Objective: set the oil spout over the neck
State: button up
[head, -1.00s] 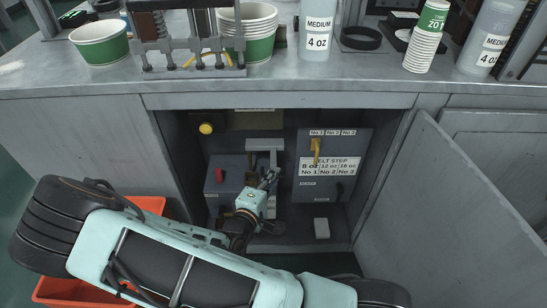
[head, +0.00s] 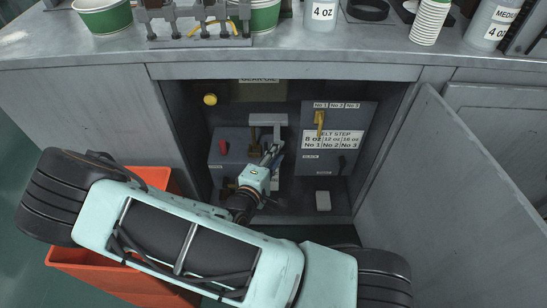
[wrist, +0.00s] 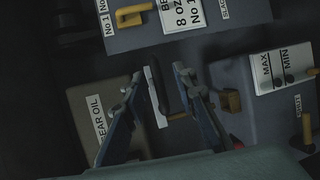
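My gripper (head: 270,153) reaches into the open cabinet, in front of a grey T-shaped part (head: 267,120). In the wrist view my gripper's two fingers (wrist: 157,80) stand apart, on either side of a narrow white and dark strip (wrist: 155,85). Gaps show beside the strip, and no firm grasp is visible. I cannot clearly make out the spout or neck.
A dark panel with a yellow handle (head: 319,120) stands right of my gripper. A box with a red knob (head: 223,147) is at left. The open door (head: 440,180) bounds the right side. An orange bin (head: 100,265) is below left.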

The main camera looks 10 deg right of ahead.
jog(key=v, duration=1.2)
